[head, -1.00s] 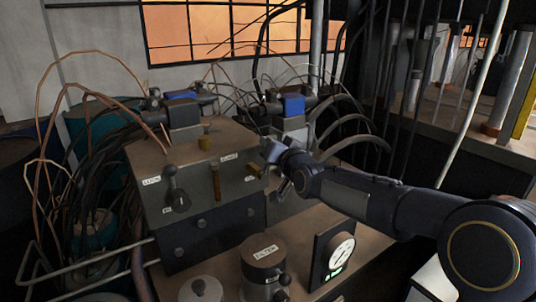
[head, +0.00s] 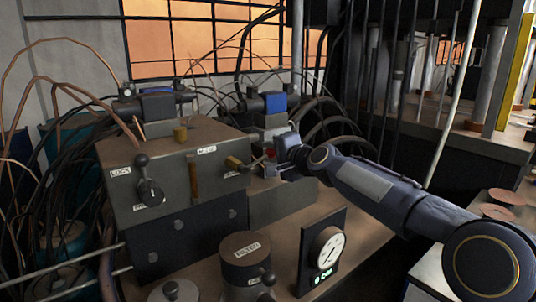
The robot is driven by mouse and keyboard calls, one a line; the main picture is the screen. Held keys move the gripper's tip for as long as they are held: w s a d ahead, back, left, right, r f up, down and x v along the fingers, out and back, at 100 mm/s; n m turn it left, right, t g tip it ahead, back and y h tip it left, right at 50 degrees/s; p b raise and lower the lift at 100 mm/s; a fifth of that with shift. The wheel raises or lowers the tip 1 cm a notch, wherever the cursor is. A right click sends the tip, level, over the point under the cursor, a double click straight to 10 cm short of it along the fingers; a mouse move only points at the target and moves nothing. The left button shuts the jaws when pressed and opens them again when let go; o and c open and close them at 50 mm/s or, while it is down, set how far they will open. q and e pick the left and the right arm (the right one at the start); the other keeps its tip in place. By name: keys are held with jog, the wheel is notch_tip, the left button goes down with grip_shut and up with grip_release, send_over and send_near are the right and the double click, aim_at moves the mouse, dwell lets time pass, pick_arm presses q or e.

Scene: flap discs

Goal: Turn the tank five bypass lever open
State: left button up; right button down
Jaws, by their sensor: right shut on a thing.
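A grey valve box (head: 160,178) stands on the bench. A brass fitting (head: 236,163) sticks out at the right end of its front face. My right gripper (head: 275,166) is just right of this fitting, shut on a small lever part whose shape is mostly hidden by the fingers. A little red shows at the fingers. I cannot read a label that marks this as the tank five bypass lever. A dark lever with a ball knob (head: 143,160) is on the left of the front face, beside a label reading LOCK. My left gripper is not in view.
A round filter housing (head: 247,262) and a dial gauge (head: 325,250) with a green readout stand in front of the box. Blue-topped solenoid valves (head: 275,104) and many hoses crowd behind it. An upright brass bar (head: 194,180) is on the front face.

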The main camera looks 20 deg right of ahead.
jog(key=shift+w+d+f+m+y+b, duration=0.15)
jog(key=shift+f+m+y+b, duration=0.4)
jog(key=shift+f+m, duration=0.95)
jog(key=c, duration=1.1)
grip_release()
jog(key=shift+c, duration=0.2)
jog(key=b+v, duration=0.1)
jog(key=v, duration=0.7)
jog(key=shift+r+b, duration=0.2)
jog(key=shift+b, duration=0.15)
